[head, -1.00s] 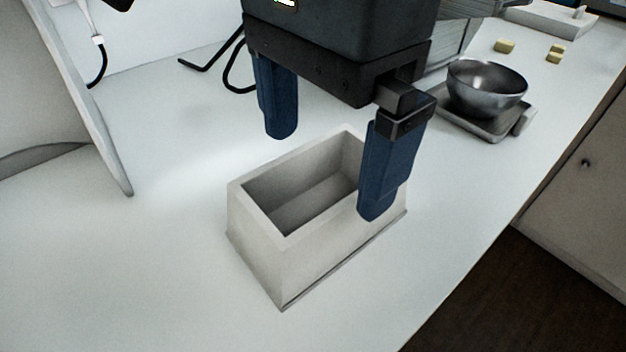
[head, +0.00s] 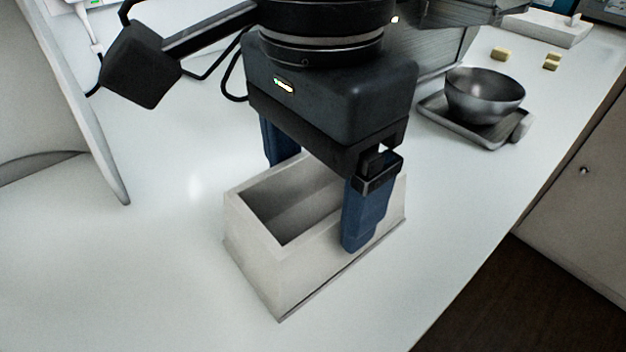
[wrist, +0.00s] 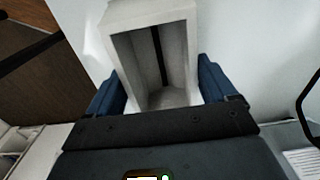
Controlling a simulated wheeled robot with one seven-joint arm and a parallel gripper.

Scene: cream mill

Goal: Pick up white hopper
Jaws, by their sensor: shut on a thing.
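The white hopper (head: 268,267) is an open-topped rectangular box with sloping walls, upright on the white counter. The right finger lies against the near long wall; the left finger is partly hidden behind the far wall. In the wrist view the hopper (wrist: 118,45) sits between the two fingers (wrist: 162,90), and its inside looks empty with a dark strip along the bottom.
A metal bowl (head: 484,95) stands on a grey scale (head: 464,127) at the right. Small yellow blocks (head: 551,61) lie behind it. A large grey-white panel (head: 60,110) stands at the left. The counter's edge runs along the right, with floor below. The counter in front is clear.

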